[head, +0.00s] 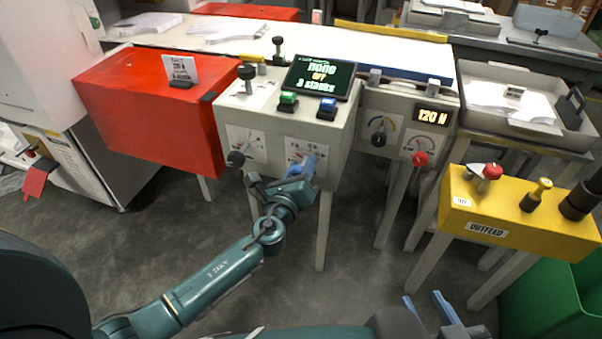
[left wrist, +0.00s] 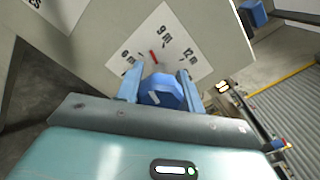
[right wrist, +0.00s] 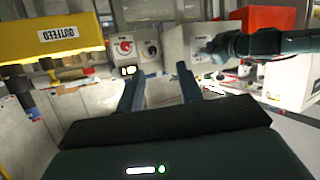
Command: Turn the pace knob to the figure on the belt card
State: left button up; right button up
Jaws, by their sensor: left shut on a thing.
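The pace knob (left wrist: 163,90) is a blue knob on a white dial plate (left wrist: 165,45) printed 6 m, 9 m and 12 m. A red mark shows on the plate below the 9 m, toward the 6 m side. My left gripper (head: 306,168) is shut on the knob, one finger on each side, at the front of the grey control box (head: 337,150). In the head view it mostly hides the knob. The belt card (head: 182,69) stands on the red box at the left; its small print is hard to read. My right gripper (head: 426,302) is open and empty, low at the front.
The box's screen (head: 319,77) reads none, OFF, 3 stacks. Green (head: 288,100) and blue (head: 327,106) buttons and a dark knob (head: 237,158) are close by. A red knob (head: 420,158) sits under a 120 N display. The yellow outfeed box (head: 520,217) stands at right.

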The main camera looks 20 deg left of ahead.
pick_arm(q)
jog(key=n+b, duration=0.1)
jog(key=n, duration=0.1)
jog(key=shift+f+n, duration=0.1)
jog(key=shift+n, duration=0.3)
jog(key=shift+n+b, duration=0.65)
jog(key=shift+n, duration=0.75)
pick_arm(e)
jog(key=shift+w+a+r+n+t+y, duration=0.15)
jog(key=shift+w+t, duration=0.15)
jog(key=shift+t, duration=0.3)
jog(key=shift+w+a+r+n+t+y, duration=0.15)
jog(key=shift+w+t, duration=0.1)
jog(key=shift+t, duration=0.35)
jog(key=shift+d, duration=0.1)
pick_arm(q)
jog(key=o, duration=1)
pick_arm(e)
jog(key=shift+f, duration=0.1)
jog(key=shift+s, duration=0.1)
